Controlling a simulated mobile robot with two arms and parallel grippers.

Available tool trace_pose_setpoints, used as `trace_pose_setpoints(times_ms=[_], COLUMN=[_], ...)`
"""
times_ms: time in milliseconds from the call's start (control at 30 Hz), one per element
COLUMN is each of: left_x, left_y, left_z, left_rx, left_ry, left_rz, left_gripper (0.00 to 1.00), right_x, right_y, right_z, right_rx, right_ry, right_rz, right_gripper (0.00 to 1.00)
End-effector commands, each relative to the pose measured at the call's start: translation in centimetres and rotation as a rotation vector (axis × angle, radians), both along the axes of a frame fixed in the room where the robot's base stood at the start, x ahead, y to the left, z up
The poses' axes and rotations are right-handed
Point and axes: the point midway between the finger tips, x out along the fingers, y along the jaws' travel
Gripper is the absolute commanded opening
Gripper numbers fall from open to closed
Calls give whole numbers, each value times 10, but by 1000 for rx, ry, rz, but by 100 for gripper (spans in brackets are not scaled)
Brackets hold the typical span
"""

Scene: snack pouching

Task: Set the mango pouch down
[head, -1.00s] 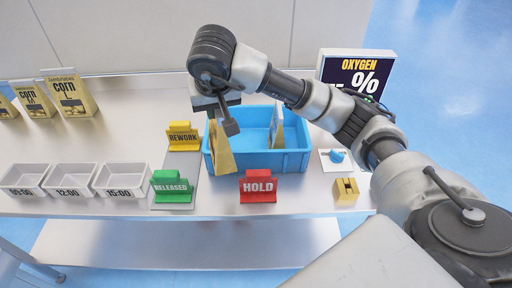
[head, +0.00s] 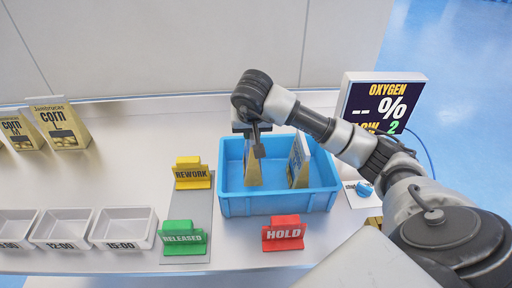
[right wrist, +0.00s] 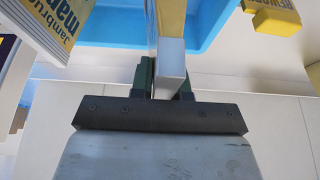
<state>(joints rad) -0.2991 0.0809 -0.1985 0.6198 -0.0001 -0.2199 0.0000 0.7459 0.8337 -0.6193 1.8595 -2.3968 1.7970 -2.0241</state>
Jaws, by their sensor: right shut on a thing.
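My right gripper (head: 252,138) is shut on a thin, gold-sided pouch (head: 252,170), which stands roughly upright inside the left part of the blue bin (head: 275,203). In the right wrist view the fingers (right wrist: 166,80) pinch this held pouch (right wrist: 172,18), seen edge-on, so its label is hidden. Whether its bottom touches the bin floor I cannot tell. A second pouch (head: 299,160) stands in the bin to the right, apart from the held one; in the right wrist view its label (right wrist: 58,22) partly reads "mango". My left gripper is not in view.
A yellow REWORK sign (head: 193,174) stands left of the bin. Green RELEASED (head: 183,238) and red HOLD (head: 284,233) signs stand in front. Small trays (head: 124,228) and corn pouches (head: 60,126) are at left. An oxygen display (head: 381,102) stands behind right.

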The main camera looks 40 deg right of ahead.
Motion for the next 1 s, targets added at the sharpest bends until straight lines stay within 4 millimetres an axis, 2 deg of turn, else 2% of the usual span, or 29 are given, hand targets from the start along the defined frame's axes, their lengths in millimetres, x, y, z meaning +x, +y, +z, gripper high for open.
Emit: trace_pose_setpoints(times_ms=[100, 200, 267, 400, 533, 800, 833, 967, 1000], left_x=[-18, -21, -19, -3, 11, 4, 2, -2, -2], left_y=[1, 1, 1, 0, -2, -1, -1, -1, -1], left_z=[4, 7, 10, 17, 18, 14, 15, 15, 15], left_rx=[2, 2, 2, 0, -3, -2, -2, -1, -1], left_ry=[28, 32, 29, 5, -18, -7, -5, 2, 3], left_rz=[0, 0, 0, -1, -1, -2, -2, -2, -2], left_gripper=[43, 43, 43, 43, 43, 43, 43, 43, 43], right_x=[0, 0, -1, 0, 0, 0, 0, 0, 0], right_y=[0, 0, 1, 1, 0, 0, 0, 0, 0], right_z=[-12, -22, -31, -50, -57, -59, -58, -58, -58], right_rx=[1, 2, 3, 2, 1, 1, 1, 1, 1], right_ry=[2, 1, 4, 2, -3, -3, -2, -2, -2], right_rz=[-1, -1, 0, 0, 0, 1, 1, 1, 1], right_gripper=[0, 0, 0, 0, 0, 0, 21, 41, 42])
